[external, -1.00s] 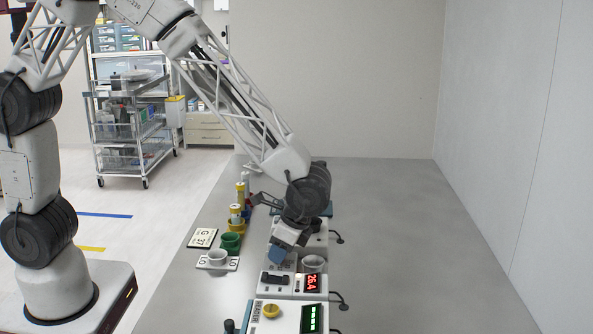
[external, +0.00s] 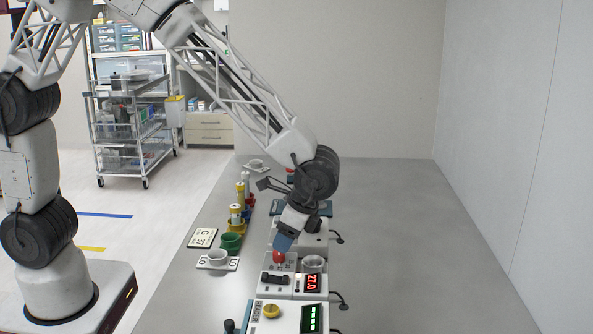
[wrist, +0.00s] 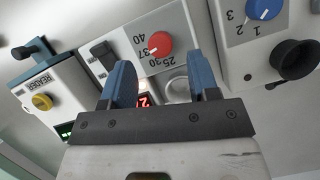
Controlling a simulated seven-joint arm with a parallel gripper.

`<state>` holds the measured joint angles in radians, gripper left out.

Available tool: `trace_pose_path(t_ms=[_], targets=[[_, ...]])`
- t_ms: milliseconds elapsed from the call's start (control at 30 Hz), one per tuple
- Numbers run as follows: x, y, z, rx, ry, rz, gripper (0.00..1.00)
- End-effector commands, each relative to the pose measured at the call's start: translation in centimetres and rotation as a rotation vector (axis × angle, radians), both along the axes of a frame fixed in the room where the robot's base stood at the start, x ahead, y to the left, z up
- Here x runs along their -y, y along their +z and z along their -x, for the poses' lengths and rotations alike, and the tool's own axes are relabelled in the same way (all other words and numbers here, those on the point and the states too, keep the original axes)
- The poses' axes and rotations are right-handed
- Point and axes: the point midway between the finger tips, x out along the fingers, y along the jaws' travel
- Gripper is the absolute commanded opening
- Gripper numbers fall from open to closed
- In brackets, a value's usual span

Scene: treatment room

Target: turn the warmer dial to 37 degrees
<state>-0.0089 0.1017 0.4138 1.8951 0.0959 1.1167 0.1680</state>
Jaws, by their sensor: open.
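The warmer (external: 279,264) stands on the grey table, with a red dial (external: 278,257) on its panel. In the wrist view the red dial (wrist: 159,44) has the printed numbers 25, 30, 37 and 40 around it. Its white mark points to the number side, but I cannot tell the exact number. The red display (external: 311,282) is lit; its digits look like 27.0 but are small. My gripper (external: 283,246) is just above the dial, tilted. In the wrist view my gripper (wrist: 160,64) is open, its blue fingers spread on either side of the dial, apparently clear of it.
A reader with a yellow knob (wrist: 42,102) stands beside the warmer. On its other side is a unit with a blue dial (wrist: 263,8). The table's right side is clear.

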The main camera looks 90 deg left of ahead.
Motion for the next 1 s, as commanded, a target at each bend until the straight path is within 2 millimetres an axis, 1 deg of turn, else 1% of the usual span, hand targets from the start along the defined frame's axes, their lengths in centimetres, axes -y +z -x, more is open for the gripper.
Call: trace_pose_path(t_ms=[100,333,867,1000], targets=[[0.1,1.4,-0.6,0.001,0.000,0.000,0.55],[0.3,3.0,-1.2,0.000,0.000,0.000,0.55],[0.3,3.3,-1.3,0.000,0.000,0.000,0.55],[0.3,3.6,-1.0,0.005,0.001,0.000,0.55]])
